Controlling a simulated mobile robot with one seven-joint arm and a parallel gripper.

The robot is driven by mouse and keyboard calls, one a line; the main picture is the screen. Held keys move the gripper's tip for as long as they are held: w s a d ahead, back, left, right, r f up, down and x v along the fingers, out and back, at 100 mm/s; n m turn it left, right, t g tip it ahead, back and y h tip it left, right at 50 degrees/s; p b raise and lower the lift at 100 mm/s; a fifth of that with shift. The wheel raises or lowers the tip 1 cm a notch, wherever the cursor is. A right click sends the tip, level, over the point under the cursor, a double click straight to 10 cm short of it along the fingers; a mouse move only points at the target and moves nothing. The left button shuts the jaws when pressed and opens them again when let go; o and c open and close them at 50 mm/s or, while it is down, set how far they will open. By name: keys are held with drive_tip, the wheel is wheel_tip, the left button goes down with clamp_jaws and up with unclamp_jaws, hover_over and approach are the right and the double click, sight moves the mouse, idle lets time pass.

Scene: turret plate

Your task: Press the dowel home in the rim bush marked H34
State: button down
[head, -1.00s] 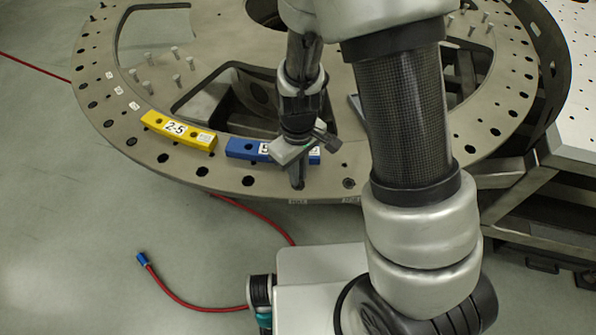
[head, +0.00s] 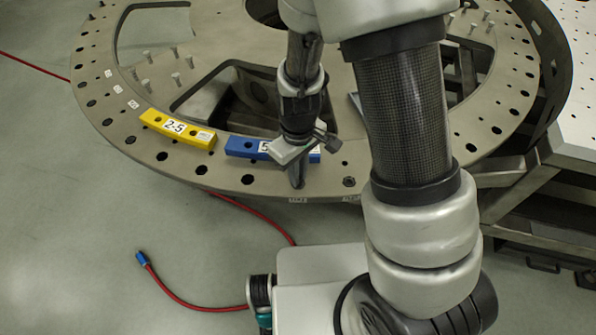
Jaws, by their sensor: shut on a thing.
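My gripper (head: 297,182) points down at the near rim of the large round turret plate (head: 225,178). Its dark fingers are shut, with their tips at the rim surface. What they hold is hidden between them; I take it to be the dowel, but I cannot make out its shape or how deep it sits. A small rim label (head: 298,200) lies just below the fingertips on the plate's edge, too small to read as H34. The bush under the fingers is hidden.
A yellow block (head: 160,123) marked 2-5 and a blue block (head: 242,147) lie on the plate left of and behind my gripper. Several studs (head: 176,78) stand farther back left. A red hose (head: 185,303) lies on the floor in front.

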drive_tip(key=shift+f, duration=0.35)
idle(0.4)
drive_tip(key=c, duration=1.9)
unclamp_jaws()
drive_tip(key=shift+o, duration=0.2)
drive_tip(key=shift+r, duration=0.1)
drive_tip(key=shift+r+p, duration=2.35)
drive_tip(key=shift+r, duration=1.1)
